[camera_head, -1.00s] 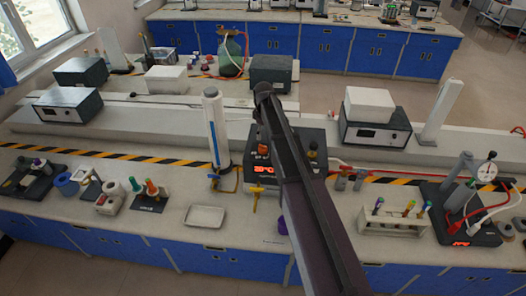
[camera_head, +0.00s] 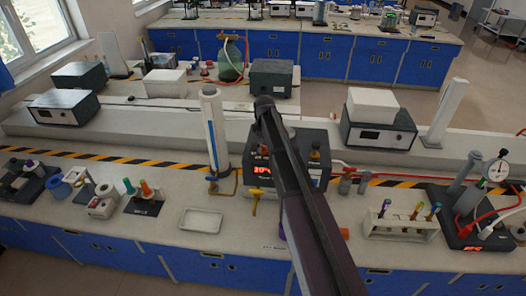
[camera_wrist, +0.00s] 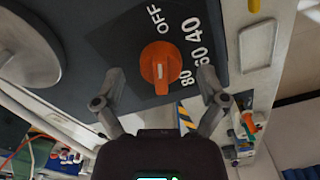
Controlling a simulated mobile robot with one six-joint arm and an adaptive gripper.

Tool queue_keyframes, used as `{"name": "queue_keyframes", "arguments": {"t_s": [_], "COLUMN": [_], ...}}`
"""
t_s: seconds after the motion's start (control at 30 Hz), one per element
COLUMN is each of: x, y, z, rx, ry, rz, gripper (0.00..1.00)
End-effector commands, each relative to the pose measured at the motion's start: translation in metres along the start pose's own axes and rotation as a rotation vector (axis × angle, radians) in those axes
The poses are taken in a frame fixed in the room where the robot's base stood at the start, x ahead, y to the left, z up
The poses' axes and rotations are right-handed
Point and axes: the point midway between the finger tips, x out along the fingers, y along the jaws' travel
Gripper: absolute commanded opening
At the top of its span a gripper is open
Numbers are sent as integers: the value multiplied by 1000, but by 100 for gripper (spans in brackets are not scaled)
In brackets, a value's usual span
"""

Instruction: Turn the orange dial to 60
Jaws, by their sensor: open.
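The orange dial (camera_wrist: 161,66) is near the middle of the wrist view, on a dark panel marked OFF, 40, 60 and 80. A short pale mark on the dial runs roughly up and down in the picture; I cannot tell for sure which label it points to. My gripper (camera_wrist: 162,82) is open, its two fingers apart on the left and right of the dial, and I see no clear contact. In the head view the dark device (camera_head: 310,172) with a lit red display (camera_head: 260,170) stands behind my arm, which hides part of its front.
A white cylinder column (camera_head: 213,130) stands just left of the device. A white tray (camera_head: 200,221) lies in front. A test-tube rack (camera_head: 400,226) and a dial-gauge stand (camera_head: 470,195) are to the right. Bare bench shows around the tray.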

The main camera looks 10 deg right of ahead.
Motion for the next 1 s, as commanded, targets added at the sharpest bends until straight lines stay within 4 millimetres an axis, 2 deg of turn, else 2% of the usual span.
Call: {"name": "queue_keyframes", "arguments": {"t_s": [0.17, 0.57, 0.67, 0.83, 0.87, 0.93, 1.0], "x": [8, 8, 8, 8, 8, 8, 8], "y": [0, 0, 0, 0, 0, -5, -2], "z": [0, 0, 0, 0, 0, -5, -2], "rx": [0, 0, 0, 0, 0, -4, -1], "ry": [0, 0, 0, 0, 0, 0, 0], "rz": [0, 0, 0, 0, 0, 0, 0], "gripper": [92, 92, 65, 14, 9, 9, 9]}}
